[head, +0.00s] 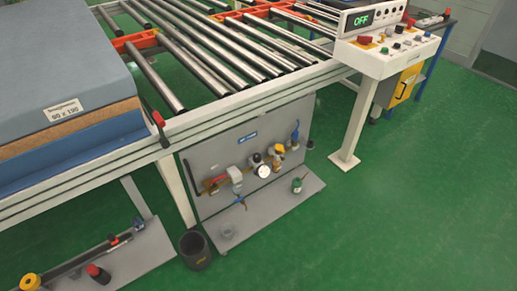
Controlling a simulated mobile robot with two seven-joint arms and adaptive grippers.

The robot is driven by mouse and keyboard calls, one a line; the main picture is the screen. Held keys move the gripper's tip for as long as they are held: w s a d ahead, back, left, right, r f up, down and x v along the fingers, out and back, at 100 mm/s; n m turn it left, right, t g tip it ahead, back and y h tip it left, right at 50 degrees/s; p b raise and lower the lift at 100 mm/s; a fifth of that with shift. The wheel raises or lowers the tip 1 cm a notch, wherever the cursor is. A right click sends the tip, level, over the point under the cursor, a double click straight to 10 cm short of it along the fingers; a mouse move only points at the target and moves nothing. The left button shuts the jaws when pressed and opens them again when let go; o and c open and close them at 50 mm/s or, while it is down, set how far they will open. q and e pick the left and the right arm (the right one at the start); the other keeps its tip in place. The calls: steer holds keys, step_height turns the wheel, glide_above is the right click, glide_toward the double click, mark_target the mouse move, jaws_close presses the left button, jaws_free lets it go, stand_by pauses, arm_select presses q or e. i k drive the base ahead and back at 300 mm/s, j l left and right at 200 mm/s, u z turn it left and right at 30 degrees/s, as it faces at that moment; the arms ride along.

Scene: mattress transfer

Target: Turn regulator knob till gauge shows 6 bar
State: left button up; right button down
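The round white pressure gauge (263,171) is on the grey panel (225,158) under the roller table. It is too small to read its needle. Next to it on the same pipe line are a white-and-dark fitting (254,160) and a yellow-topped part (279,152). I cannot tell for sure which of them is the regulator knob. A grey-white valve body (235,174) sits left of the gauge, and a blue handle (295,134) is at the right end. Neither of my grippers shows in the head view.
A roller conveyor (205,45) stands above the panel, with stacked mattresses (60,80) at left. A control console (385,55) reading OFF is at right. Green floor (400,210) is clear at right.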

mark_target(257, 157)
steer(key=i+l+u, duration=0.15)
steer(key=i+l, duration=0.3)
steer(key=i+l+u, duration=0.15)
steer(key=i+l, duration=0.35)
steer(key=i+l+u, duration=0.1)
steer(key=i+l, duration=0.3)
steer(key=l, duration=0.2)
